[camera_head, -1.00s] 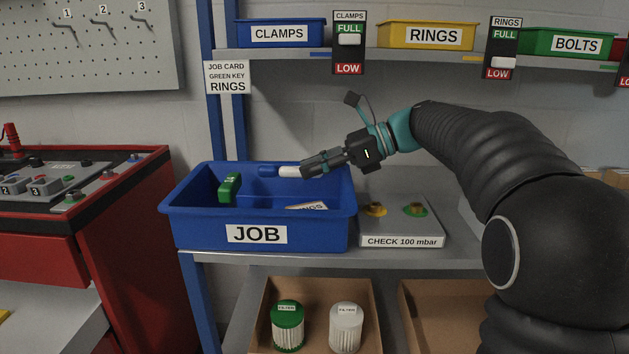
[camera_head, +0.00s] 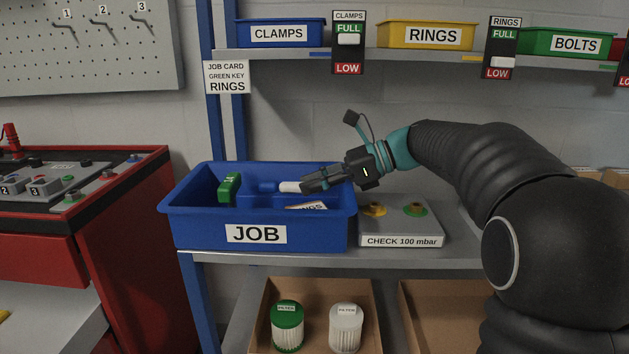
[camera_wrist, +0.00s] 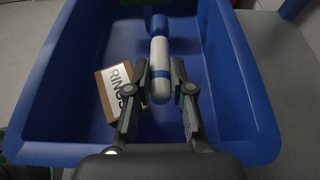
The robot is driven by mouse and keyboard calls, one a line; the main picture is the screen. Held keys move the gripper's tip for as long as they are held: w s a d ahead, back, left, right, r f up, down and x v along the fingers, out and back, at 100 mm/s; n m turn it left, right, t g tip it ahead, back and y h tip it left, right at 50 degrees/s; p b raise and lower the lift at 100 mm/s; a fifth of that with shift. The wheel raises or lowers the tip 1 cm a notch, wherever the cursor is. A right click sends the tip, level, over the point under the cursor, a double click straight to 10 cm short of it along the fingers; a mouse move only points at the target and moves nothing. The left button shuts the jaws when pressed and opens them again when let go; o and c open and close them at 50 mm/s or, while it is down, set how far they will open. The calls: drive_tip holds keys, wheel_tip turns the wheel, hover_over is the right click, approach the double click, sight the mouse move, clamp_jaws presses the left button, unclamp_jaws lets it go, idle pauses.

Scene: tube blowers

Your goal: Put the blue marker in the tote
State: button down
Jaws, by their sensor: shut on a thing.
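The blue marker has a white barrel (camera_head: 289,187) and a blue cap pointing left in the head view. My gripper (camera_head: 306,186) is shut on the barrel's near end; the wrist view shows my fingers (camera_wrist: 160,82) on either side of the marker (camera_wrist: 160,52). The blue tote (camera_head: 310,236), labelled JOB, stands on the bench. The marker is over the tote's open inside, near the level of its rim and roughly level. I cannot tell its exact height above the floor.
In the tote are a green object (camera_head: 229,187) at the left and a small box (camera_head: 306,207) labelled RINGS, which lies left of my fingers in the wrist view (camera_wrist: 117,92). A grey check block (camera_head: 402,228) stands just right of the tote. A shelf of bins (camera_head: 280,33) is above.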

drive_tip(key=c, duration=1)
unclamp_jaws()
drive_tip(key=shift+f, duration=0.65)
drive_tip(key=shift+r, duration=0.4)
drive_tip(key=v, duration=0.8)
drive_tip(key=r+p+v, duration=0.1)
drive_tip(key=v, duration=0.3)
drive_tip(key=shift+w, duration=0.1)
